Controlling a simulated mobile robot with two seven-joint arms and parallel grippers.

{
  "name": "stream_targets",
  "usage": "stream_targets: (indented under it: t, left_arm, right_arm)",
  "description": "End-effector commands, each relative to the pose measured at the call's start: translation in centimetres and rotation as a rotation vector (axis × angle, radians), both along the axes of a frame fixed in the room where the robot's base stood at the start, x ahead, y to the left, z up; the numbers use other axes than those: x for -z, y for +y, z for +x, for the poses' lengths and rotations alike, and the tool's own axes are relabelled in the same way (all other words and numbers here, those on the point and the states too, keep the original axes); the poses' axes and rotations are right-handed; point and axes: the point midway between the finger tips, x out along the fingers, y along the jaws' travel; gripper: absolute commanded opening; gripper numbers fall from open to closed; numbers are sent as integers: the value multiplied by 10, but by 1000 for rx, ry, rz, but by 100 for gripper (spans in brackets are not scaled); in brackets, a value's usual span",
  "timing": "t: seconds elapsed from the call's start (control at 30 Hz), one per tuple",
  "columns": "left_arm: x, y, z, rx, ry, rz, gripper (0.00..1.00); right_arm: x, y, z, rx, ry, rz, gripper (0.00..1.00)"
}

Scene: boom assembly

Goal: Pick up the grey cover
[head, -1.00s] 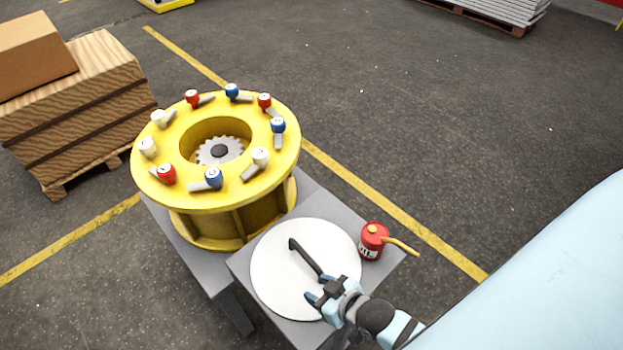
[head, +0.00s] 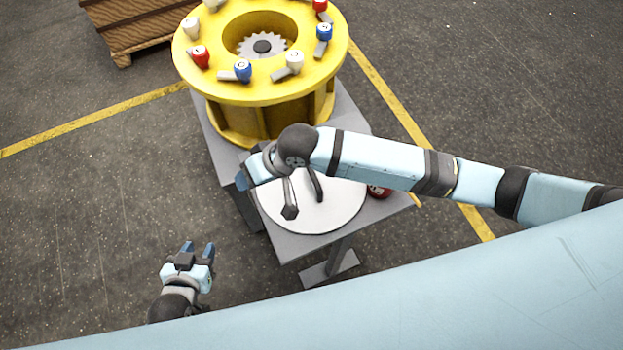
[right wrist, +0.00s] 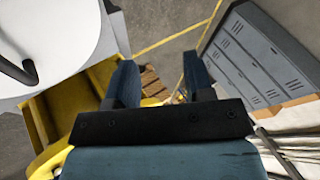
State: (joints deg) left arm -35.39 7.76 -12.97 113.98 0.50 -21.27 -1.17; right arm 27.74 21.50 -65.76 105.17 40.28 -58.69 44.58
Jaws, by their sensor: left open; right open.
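The grey cover (head: 338,215) is a pale round disc with a dark arched handle, lying on a small grey table. My right arm crosses above it in the head view and hides its far part. My right gripper (head: 242,181) is open and empty at the cover's left edge, apart from the handle. In the right wrist view the open fingers (right wrist: 157,82) have nothing between them, and the cover (right wrist: 60,40) with its handle shows at the upper left. My left gripper (head: 200,250) is open and empty, left of the table and over the floor.
A yellow drum (head: 260,88) with a gear inside and several red, white and blue knobs stands behind the cover. A red can (head: 378,191) is mostly hidden by my right arm. Grey lockers (right wrist: 255,60) show in the right wrist view. Floor at left is clear.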

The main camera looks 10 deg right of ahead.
Motion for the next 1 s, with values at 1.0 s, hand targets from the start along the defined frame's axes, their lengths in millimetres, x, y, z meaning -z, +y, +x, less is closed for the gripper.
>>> stream_targets:
  t: [1.0]
  left_arm:
    - [4, -2, 0, 4, -2, -2, 43]
  right_arm:
    - [60, -136, 58, 231, 245, -629, 48]
